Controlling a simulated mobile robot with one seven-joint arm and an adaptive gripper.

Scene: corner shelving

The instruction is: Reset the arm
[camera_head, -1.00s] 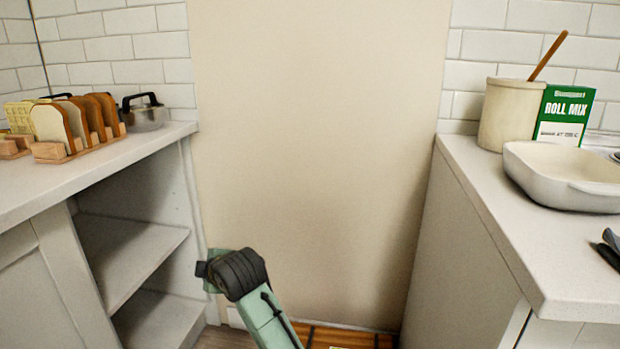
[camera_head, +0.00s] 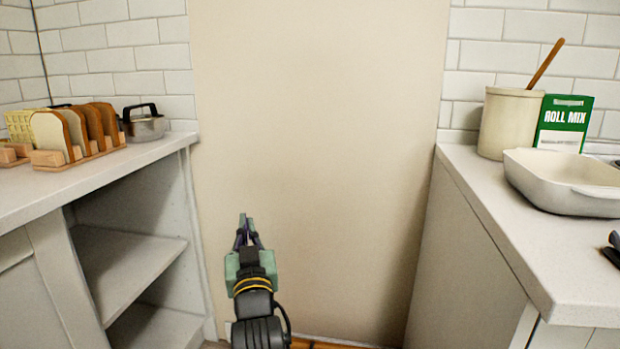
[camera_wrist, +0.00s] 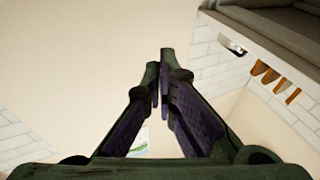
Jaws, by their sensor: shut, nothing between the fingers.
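My gripper (camera_head: 246,222) is in the lower middle of the head view, at the end of my raised arm. It points up and away in front of the bare beige wall panel (camera_head: 320,130), between the two counters. In the wrist view its two fingers (camera_wrist: 159,75) come together at the tips. The gripper is shut and holds nothing. It touches no object in these views.
On the left counter (camera_head: 110,172) stand a toast rack (camera_head: 85,152) with bread slices and a lidded pot (camera_head: 146,126). Open shelves (camera_head: 125,265) lie below. The right counter (camera_head: 500,220) holds a crock (camera_head: 508,122), a green box (camera_head: 566,115) and a white dish (camera_head: 560,185).

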